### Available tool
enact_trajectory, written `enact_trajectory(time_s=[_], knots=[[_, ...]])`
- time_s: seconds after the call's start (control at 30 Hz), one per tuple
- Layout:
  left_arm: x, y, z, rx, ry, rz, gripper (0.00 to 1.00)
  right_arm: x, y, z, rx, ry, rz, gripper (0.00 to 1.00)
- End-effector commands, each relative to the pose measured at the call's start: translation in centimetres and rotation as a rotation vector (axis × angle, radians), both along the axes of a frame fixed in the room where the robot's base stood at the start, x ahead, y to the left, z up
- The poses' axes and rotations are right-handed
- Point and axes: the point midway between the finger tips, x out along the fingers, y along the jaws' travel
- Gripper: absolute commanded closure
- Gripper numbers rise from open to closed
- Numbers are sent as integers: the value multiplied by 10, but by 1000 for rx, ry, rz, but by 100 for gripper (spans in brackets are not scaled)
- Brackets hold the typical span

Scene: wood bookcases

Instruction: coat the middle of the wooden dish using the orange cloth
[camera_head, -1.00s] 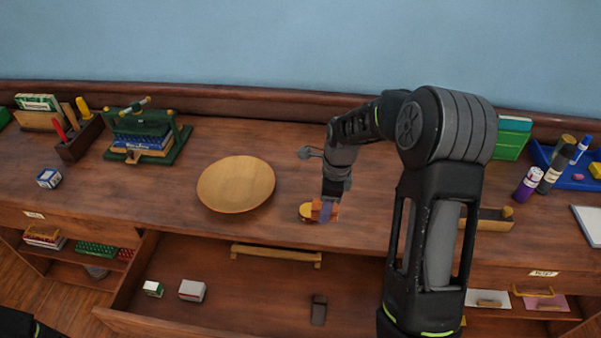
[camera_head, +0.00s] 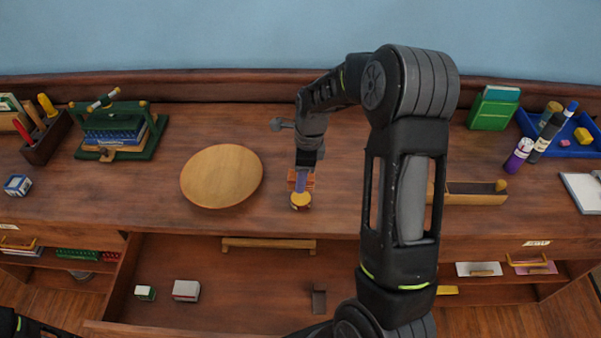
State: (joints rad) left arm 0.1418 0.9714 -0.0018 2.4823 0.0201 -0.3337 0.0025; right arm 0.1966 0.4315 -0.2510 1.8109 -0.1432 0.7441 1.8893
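The wooden dish (camera_head: 222,176), round and light tan, lies on the desk left of centre, its middle bare to view. My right gripper (camera_head: 302,180) points down over the desk, right of the dish and apart from it. A small orange piece, seemingly the orange cloth (camera_head: 309,182), shows on both sides of its purplish finger and moves with it, so the gripper appears shut on it. A small yellow-topped round thing (camera_head: 300,200) sits just in front of the gripper; I cannot tell whether they touch. My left gripper is out of view.
An open drawer (camera_head: 235,290) below the desk holds small boxes. A green stand with books (camera_head: 115,135) and a tool box (camera_head: 45,138) are at left. A blue tray (camera_head: 570,145), markers (camera_head: 518,155) and a wooden tray (camera_head: 470,195) are at right. Desk around the dish is clear.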

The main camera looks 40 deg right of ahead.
Motion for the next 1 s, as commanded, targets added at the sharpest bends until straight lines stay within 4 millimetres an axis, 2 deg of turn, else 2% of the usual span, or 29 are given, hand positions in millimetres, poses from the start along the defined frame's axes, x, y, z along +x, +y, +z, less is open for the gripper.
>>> enact_trajectory(time_s=[0.23,0.3,0.5,1.0], knots=[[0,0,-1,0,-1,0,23,-1,0,-24,2,4,0,84],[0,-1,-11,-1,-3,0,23,-1,0,-35,1,2,0,84],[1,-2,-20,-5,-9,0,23,0,0,-50,1,1,1,84],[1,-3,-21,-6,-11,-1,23,0,0,-52,1,1,0,84]])
